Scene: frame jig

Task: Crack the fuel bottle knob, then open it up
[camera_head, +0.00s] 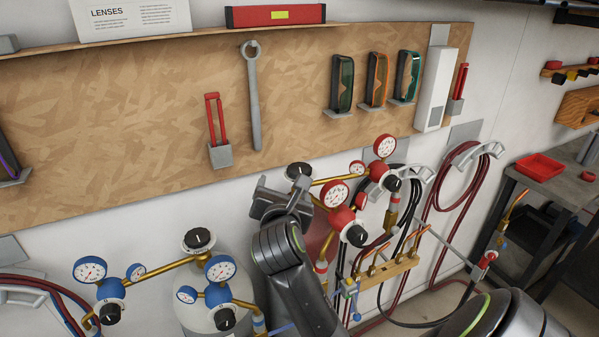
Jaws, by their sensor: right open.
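The fuel bottle (318,236) is dark red, with red-trimmed gauges (335,193) and brass fittings; my right arm partly covers it. Its black knob (299,170) sits on top. My right gripper (277,190) is open, just left of and a little below the knob in the picture. I cannot tell whether a finger touches the knob. Nothing shows between the fingers. My left gripper is not in view.
A pale bottle (203,321) with a black knob (199,239) and blue gauges stands to the left. A brass torch rack (386,270) and hoses (439,198) crowd the right.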

